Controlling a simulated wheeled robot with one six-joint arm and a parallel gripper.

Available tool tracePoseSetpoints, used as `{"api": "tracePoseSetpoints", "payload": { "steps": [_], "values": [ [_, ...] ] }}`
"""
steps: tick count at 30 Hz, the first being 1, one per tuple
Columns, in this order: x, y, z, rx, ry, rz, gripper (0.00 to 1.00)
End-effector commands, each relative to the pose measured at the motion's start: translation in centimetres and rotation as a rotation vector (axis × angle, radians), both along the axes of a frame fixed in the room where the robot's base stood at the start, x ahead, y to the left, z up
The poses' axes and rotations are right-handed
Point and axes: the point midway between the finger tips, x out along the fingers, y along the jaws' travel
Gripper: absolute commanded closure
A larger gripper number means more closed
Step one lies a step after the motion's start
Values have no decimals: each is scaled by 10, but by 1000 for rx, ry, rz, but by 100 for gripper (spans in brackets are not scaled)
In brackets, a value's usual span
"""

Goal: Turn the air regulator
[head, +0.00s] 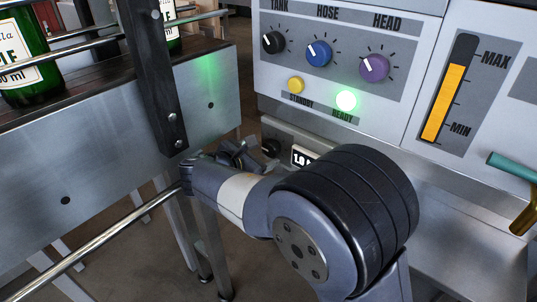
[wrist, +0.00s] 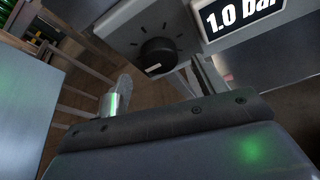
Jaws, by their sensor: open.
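The air regulator is a round black knob (wrist: 157,57) with a pale pointer mark at its lower left, on a grey panel with tick marks around it. A display (wrist: 243,14) beside it on the right reads 1.0 bar, its end cut off. In the head view the knob (head: 270,147) is small and partly hidden low on the machine, with the display (head: 303,158) partly covered by my arm. My gripper (head: 238,156) is open, in front of and left of the knob, and looks apart from it. In the wrist view its body covers the bottom.
Above are the TANK (head: 273,42), HOSE (head: 319,53) and HEAD (head: 373,68) knobs, an unlit yellow-orange STANDBY lamp (head: 296,85) and a glowing green READY lamp (head: 346,100). An orange level gauge (head: 443,104) is at right. A metal-sided conveyor (head: 130,130) with green bottles (head: 25,55) is close at left.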

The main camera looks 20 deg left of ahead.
Motion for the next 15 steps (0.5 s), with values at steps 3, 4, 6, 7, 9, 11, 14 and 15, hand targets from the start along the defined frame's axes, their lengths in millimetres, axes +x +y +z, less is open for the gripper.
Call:
{"api": "tracePoseSetpoints", "payload": {
  "steps": [3, 4, 6, 7, 9, 11, 14, 15],
  "values": [
    [19, -6, -11, 1, -1, -3, 33],
    [23, -7, -12, 2, 0, -2, 33],
    [30, -9, -14, -1, 0, -2, 33],
    [32, -10, -15, -1, -1, -1, 33],
    [37, -11, -16, 0, 0, 0, 33],
    [39, -11, -16, 0, -1, 1, 33],
    [40, -12, -16, 0, -1, 1, 33],
    [40, -12, -16, 0, -1, 1, 33]
  ]
}}
